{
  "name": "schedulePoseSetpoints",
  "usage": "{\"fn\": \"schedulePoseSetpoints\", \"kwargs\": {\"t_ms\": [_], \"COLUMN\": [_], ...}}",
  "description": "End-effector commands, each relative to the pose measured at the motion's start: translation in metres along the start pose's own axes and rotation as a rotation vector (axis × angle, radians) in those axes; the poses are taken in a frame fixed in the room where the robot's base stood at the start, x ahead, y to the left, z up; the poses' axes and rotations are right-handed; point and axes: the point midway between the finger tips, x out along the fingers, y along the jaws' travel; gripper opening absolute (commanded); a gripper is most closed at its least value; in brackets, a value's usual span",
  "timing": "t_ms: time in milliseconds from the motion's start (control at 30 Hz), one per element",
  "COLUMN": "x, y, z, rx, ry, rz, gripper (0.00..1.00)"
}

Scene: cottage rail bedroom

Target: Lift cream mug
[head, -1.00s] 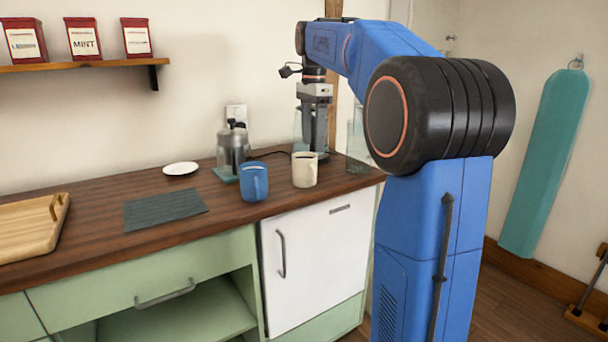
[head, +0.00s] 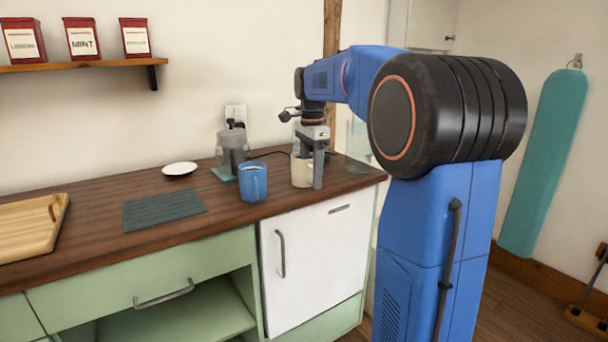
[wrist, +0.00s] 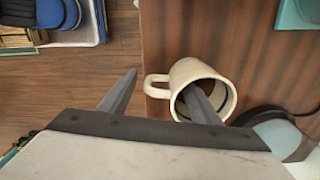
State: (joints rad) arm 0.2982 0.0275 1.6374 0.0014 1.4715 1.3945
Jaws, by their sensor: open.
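The cream mug (head: 300,175) stands upright on the dark wooden counter (head: 90,246), near its right front. My gripper (head: 311,166) points down at the mug, with its jaws apart. One finger hangs in front of the mug in the head view. In the wrist view my gripper (wrist: 163,82) has its right finger over or inside the mouth of the cream mug (wrist: 192,71). Its left finger is outside, left of the handle. The handle lies between the fingers. Whether either finger touches the mug cannot be told.
A blue mug (head: 253,183) stands close to the left. A grinder-like appliance (head: 232,150), a white saucer (head: 180,169), a dark mat (head: 165,209) and a wooden tray (head: 30,225) are further left. The counter's edge is close to the mug.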

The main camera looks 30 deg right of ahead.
Motion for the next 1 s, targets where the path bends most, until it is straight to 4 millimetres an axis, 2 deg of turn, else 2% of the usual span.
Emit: {"fn": "schedulePoseSetpoints", "kwargs": {"t_ms": [200, 267, 433, 467, 1000], "x": [0.0007, 0.0007, 0.0007, 0.0007, -0.0066], "y": [0.0001, 0.0001, 0.0001, 0.0001, 0.0001], "z": [0.0000, 0.0000, 0.0000, 0.0000, 0.0000], "rx": [0.000, 0.000, 0.000, 0.000, 0.000], "ry": [0.000, 0.000, 0.000, 0.000, 0.000], "rz": [0.000, 0.000, 0.000, 0.000, 0.000], "gripper": [0.57, 0.45, 0.04, 0.00, 0.00]}}
